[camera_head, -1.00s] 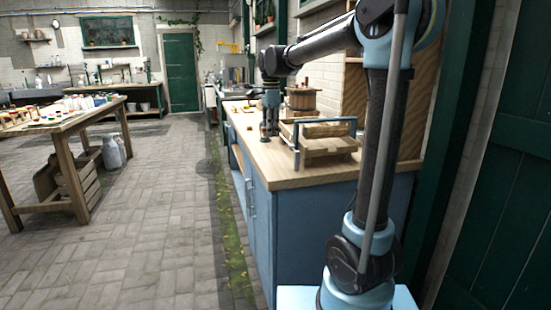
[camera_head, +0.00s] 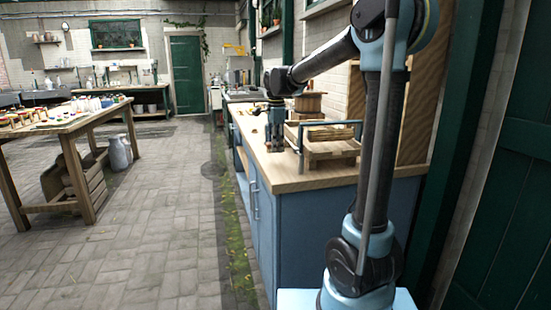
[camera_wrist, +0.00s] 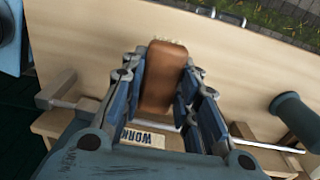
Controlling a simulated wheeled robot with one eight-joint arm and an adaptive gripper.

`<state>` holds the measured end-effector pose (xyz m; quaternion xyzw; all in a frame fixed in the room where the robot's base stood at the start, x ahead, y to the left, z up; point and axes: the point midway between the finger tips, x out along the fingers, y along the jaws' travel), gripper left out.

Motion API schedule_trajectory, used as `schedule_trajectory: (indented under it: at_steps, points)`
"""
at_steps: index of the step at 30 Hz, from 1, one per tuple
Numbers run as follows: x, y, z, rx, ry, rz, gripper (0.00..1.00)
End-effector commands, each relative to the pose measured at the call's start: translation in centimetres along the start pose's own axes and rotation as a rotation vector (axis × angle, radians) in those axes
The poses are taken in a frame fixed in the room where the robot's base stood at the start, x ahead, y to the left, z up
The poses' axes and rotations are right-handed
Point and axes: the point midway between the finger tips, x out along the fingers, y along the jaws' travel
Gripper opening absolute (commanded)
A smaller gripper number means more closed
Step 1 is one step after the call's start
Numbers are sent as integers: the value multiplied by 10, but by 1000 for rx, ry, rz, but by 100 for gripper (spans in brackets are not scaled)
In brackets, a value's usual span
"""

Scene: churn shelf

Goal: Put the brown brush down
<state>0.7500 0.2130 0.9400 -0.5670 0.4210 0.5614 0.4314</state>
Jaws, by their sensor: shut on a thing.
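The brown brush (camera_wrist: 163,78) shows in the wrist view between the two fingers of my gripper (camera_wrist: 155,105), with pale bristles at its top end. My gripper is shut on it. In the head view my gripper (camera_head: 274,142) points down over the near part of the wooden worktop (camera_head: 290,179), just left of a wooden tray. The brush is too small to make out clearly there. I cannot tell whether the brush touches the worktop.
The wooden tray (camera_head: 330,151) with a blue-grey handle stands right beside my gripper. A wooden tub (camera_head: 308,102) stands behind it. Bare worktop (camera_wrist: 230,50) lies around the brush, with the front edge close. A table with jars (camera_head: 75,117) stands at left.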

Motion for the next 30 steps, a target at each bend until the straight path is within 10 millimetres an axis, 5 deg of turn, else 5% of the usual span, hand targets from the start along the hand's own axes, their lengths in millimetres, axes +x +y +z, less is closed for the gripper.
schedule_trajectory:
  at_steps: [13,23,24,27,30]
  points:
    - [43,0,0,-1,0,0,0]
    - [47,1,0,-1,0,0,0]
    - [47,1,1,-1,0,0,31]
    - [47,1,1,-2,0,0,49]
    - [47,1,1,-2,0,0,49]
